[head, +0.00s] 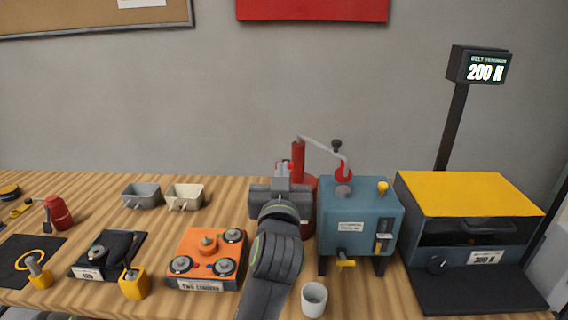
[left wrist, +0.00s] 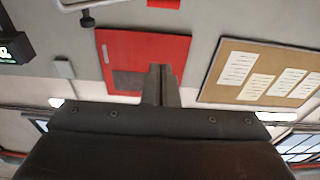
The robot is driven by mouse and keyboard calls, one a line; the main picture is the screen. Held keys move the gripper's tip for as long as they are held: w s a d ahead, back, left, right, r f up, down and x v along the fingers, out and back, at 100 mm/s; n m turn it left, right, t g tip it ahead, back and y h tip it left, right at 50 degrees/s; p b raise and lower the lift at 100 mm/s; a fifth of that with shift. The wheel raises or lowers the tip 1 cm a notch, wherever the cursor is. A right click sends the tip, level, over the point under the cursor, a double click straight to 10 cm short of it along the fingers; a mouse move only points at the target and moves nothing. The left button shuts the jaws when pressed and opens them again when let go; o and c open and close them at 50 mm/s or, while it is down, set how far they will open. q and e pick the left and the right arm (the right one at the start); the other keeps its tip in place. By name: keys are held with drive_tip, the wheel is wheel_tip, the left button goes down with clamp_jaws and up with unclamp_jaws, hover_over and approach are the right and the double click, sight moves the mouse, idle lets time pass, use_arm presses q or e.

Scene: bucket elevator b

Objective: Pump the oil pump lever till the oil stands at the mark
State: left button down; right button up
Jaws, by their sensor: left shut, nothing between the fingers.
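The oil pump (head: 298,160) is a red post behind my left gripper; its lower body is partly hidden by my arm. My left gripper (head: 283,168) is shut and empty, left of the lever. My right gripper is out of view.
A grey cup (head: 314,298) stands at the front. A yellow-topped machine (head: 470,195) stands right of the tank, with a display post (head: 453,130) behind. An orange box (head: 207,258) and two bins (head: 185,196) are on the left. Above the lever is clear wall.

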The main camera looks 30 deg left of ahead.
use_arm(q)
drive_tip(key=p+x, duration=0.4)
drive_tip(key=x, duration=0.6)
drive_tip(key=f, duration=0.4)
drive_tip(key=shift+s+d+p, duration=0.3)
drive_tip(key=shift+f, duration=0.1)
